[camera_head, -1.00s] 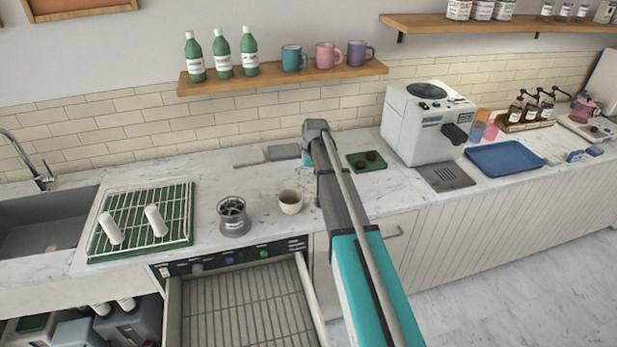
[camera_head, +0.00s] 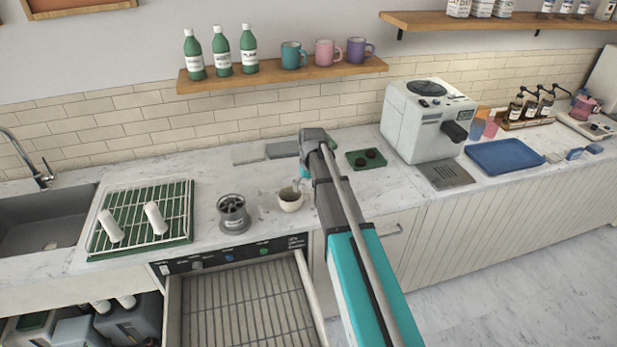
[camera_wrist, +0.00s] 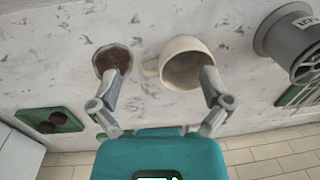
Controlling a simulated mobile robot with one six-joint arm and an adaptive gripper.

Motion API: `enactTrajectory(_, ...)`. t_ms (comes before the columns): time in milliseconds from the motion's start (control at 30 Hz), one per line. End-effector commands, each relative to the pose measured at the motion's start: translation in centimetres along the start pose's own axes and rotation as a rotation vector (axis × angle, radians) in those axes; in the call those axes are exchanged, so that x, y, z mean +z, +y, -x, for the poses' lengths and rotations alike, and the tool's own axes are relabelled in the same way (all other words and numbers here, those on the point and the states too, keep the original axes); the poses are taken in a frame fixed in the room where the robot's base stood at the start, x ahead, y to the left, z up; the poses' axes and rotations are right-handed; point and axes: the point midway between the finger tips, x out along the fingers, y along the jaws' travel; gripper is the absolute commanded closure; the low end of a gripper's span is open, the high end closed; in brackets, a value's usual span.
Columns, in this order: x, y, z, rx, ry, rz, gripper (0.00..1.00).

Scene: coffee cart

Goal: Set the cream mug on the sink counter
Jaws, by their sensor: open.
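The cream mug (camera_head: 290,203) stands upright on the marble counter beside a grey canister. In the wrist view, the mug (camera_wrist: 184,60) has its handle pointing left, between my fingers. My gripper (camera_wrist: 160,84) is open, one finger overlapping the mug's rim and the other over a small brown-filled cup. I cannot tell whether either finger touches. In the head view my arm hides most of my gripper and that small cup. The sink (camera_head: 42,222) and its marble counter (camera_head: 62,264) are at the left.
The grey canister (camera_head: 233,216) stands just left of the mug. A green drying rack (camera_head: 185,205) with two white items lies between it and the sink. The small cup (camera_wrist: 112,60) is close to the mug's handle. An open drawer (camera_head: 240,300) juts out below.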

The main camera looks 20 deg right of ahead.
Motion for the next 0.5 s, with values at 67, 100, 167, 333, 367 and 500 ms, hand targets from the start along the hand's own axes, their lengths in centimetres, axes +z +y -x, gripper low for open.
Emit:
enactTrajectory(67, 4.3, -1.1, -0.1, 0.011, -0.001, 0.003, 0.02)
enactTrajectory(100, 6.0, -1.5, -0.2, 0.018, -0.001, 0.003, 0.02)
enactTrajectory(167, 8.6, -2.1, -0.2, 0.028, -0.002, 0.002, 0.02)
enactTrajectory(333, 15.6, -3.5, -0.4, 0.056, -0.001, 0.003, 0.02)
enactTrajectory(367, 16.6, -3.6, -0.4, 0.060, -0.001, 0.002, 0.02)
enactTrajectory(500, 20.4, -4.3, -0.5, 0.076, 0.000, 0.003, 0.02)
